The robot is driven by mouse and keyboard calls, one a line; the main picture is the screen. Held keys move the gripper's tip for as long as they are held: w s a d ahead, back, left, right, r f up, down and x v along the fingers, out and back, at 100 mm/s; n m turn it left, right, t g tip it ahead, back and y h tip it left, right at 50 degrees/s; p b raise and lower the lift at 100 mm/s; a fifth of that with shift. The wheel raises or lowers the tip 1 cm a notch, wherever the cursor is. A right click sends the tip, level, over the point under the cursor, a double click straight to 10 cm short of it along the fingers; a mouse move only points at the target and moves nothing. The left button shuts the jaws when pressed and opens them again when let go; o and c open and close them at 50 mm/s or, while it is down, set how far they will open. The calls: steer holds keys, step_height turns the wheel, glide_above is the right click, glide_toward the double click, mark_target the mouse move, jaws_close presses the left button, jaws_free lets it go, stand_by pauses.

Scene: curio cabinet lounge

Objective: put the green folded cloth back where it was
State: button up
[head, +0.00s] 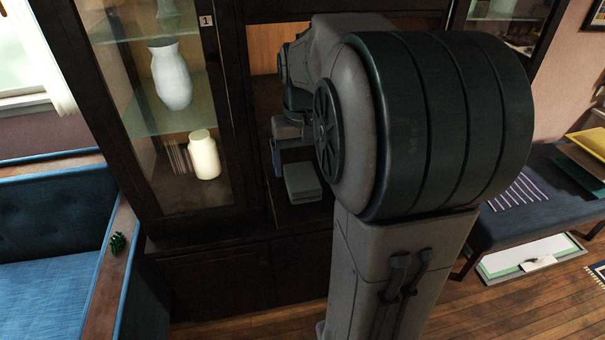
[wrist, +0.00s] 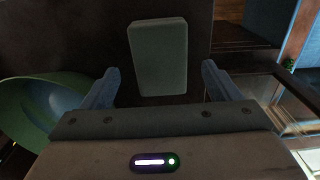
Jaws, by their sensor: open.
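The green folded cloth (head: 303,188) is a flat grey-green block on a dark surface in the cabinet's open middle bay. In the wrist view the cloth (wrist: 158,50) lies ahead, lined up with the space between the fingers. My gripper (wrist: 160,70) is open, with one finger on each side of the view and nothing held. In the head view my gripper (head: 285,158) is just above and left of the cloth, partly hidden by my arm. I cannot tell how large the gap to the cloth is.
A green bowl (wrist: 30,105) is close to the left finger in the wrist view. The glass-fronted cabinet bay on the left holds a pale vase (head: 171,77) and a cream jar (head: 204,155). A blue sofa (head: 50,240) and a bench (head: 520,215) stand at the sides.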

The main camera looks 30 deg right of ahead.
mark_target(302, 178)
step_height(302, 178, up, 7)
steer(key=s+a+f+n+t, duration=0.3)
steer(key=s+a+f, duration=0.7)
steer(key=s+a, duration=0.2)
steer(key=shift+s+f, duration=0.15)
steer(key=shift+s, duration=0.15)
stand_by(0.8)
